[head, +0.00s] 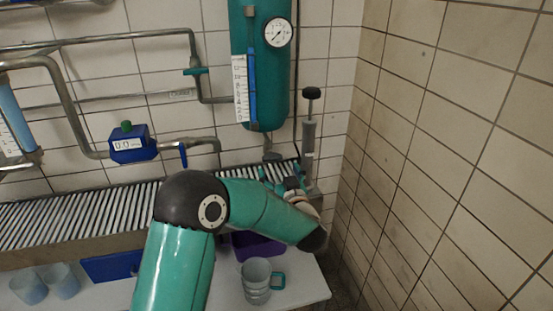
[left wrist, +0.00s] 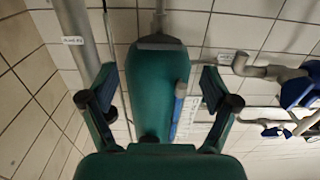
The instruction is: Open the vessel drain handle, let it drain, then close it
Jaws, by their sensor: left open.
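The vessel (head: 270,80) is a teal upright cylinder on the back wall, with a round gauge (head: 277,33) and a blue level tube (head: 252,80) beside a white scale. Its grey bottom outlet (head: 271,154) points down to the grating. The vessel also shows in the left wrist view (left wrist: 155,95), upside down, with its outlet at the top. My left gripper (head: 288,183) is below the vessel near the outlet. In the left wrist view its open fingers (left wrist: 160,80) frame the vessel, with nothing held. I cannot make out the drain handle; the gripper may hide it. My right gripper is out of view.
A grey post with a black knob (head: 311,93) stands close right of the gripper, near the tiled side wall. A blue meter (head: 132,144) and a blue lever (head: 183,154) are on the left pipe. Cups (head: 256,279) and a purple tray (head: 258,247) are on the lower shelf.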

